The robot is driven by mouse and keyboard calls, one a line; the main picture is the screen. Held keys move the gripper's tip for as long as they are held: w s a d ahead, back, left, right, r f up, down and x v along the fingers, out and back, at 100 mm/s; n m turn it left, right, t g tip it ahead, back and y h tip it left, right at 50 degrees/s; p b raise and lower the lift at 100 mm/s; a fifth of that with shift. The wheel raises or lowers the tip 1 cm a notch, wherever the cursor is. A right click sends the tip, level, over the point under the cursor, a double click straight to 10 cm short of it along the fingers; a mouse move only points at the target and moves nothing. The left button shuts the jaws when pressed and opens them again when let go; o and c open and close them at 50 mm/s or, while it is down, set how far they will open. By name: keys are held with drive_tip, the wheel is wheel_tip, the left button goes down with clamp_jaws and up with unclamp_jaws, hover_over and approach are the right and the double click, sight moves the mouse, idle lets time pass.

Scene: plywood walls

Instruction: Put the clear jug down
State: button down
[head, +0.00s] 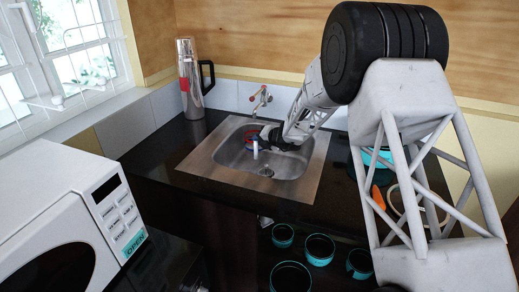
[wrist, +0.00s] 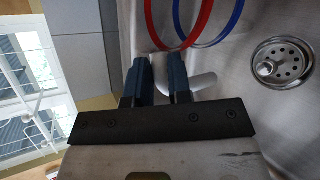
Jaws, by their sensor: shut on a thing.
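The clear jug is see-through. It shows mainly by a red ring (head: 250,133) in the head view, and by red and blue rings (wrist: 184,46) at the top of the wrist view. It is over or inside the metal sink basin (head: 228,153); I cannot tell whether it touches the bottom. My gripper (head: 262,142) is over the sink and shut on the jug. In the wrist view, the dark blue fingers (wrist: 159,80) are close together with a small gap. A pale curved piece beside the right finger may be the handle. Most of the jug's outline is hard to see.
A drain (wrist: 281,64) lies in the sink floor. A tap (head: 261,97) stands behind the sink, and a steel flask (head: 190,80) is at the back left. A white microwave (head: 75,215) is front left. Several turquoise-rimmed containers (head: 319,249) sit below. The dark counter left of the sink is clear.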

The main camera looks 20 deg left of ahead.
sight(252, 149)
drive_tip(key=shift+f, duration=2.4)
drive_tip(key=c, duration=1.1)
unclamp_jaws()
drive_tip(key=shift+o, duration=0.2)
drive_tip(key=v, duration=1.2)
